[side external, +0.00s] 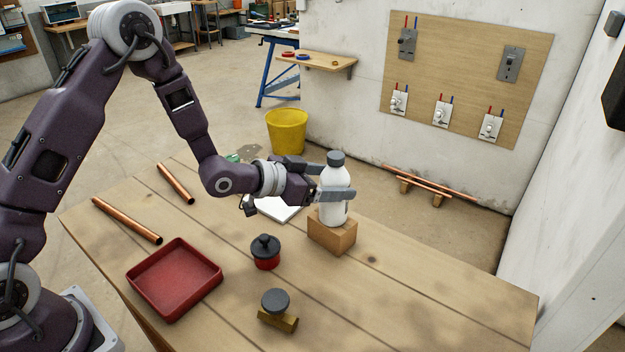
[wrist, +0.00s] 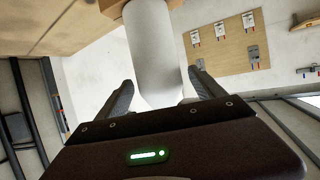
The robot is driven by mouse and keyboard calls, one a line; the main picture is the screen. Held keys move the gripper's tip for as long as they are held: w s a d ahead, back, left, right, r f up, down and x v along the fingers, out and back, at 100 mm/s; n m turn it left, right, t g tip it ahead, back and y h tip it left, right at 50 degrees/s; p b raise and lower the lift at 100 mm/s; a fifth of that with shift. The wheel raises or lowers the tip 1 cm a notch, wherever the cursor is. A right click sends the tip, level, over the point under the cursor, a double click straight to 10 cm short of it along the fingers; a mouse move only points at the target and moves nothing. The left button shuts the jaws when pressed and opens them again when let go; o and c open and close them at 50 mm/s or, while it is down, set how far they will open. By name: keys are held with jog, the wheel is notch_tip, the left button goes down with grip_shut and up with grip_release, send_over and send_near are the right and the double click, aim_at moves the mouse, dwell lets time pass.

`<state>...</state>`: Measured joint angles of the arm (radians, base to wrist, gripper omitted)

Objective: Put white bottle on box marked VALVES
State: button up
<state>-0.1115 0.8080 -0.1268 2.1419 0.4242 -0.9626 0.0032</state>
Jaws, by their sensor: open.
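The white bottle (side external: 334,192) with a dark grey cap stands upright on a small wooden-brown box (side external: 333,233) in the side view. No marking can be read on the box from here. My gripper (side external: 338,192) is level with the bottle's middle, with one finger on each side of it. In the wrist view the bottle (wrist: 153,45) lies between the two open fingers (wrist: 160,88), and gaps show beside it. The box (wrist: 112,6) shows only in part at the top of the wrist view.
On the table are a red tray (side external: 136,281), a red jar with black lid (side external: 266,254), a brass fitting with dark knob (side external: 277,318), two copper pipes (side external: 127,221) and a white flat item (side external: 279,211) partly behind my gripper. The table's right part is clear.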

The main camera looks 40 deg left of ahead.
jog(key=v, duration=0.7)
jog(key=shift+s+a+r, duration=0.1)
jog(key=shift+s+r, duration=0.1)
jog(key=shift+s, duration=0.1)
jog(key=s+a+r+n+g+y, duration=0.25)
jog(key=s+a+r+y, duration=0.35)
jog(key=s+r, duration=0.45)
jog(key=s+d+r+n+g, duration=0.1)
jog(key=s+g, duration=0.3)
jog(key=s, duration=1.6)
jog(key=shift+d+r+n+h, duration=0.2)
jog(key=shift+n+h, duration=0.1)
jog(key=shift+n, duration=0.25)
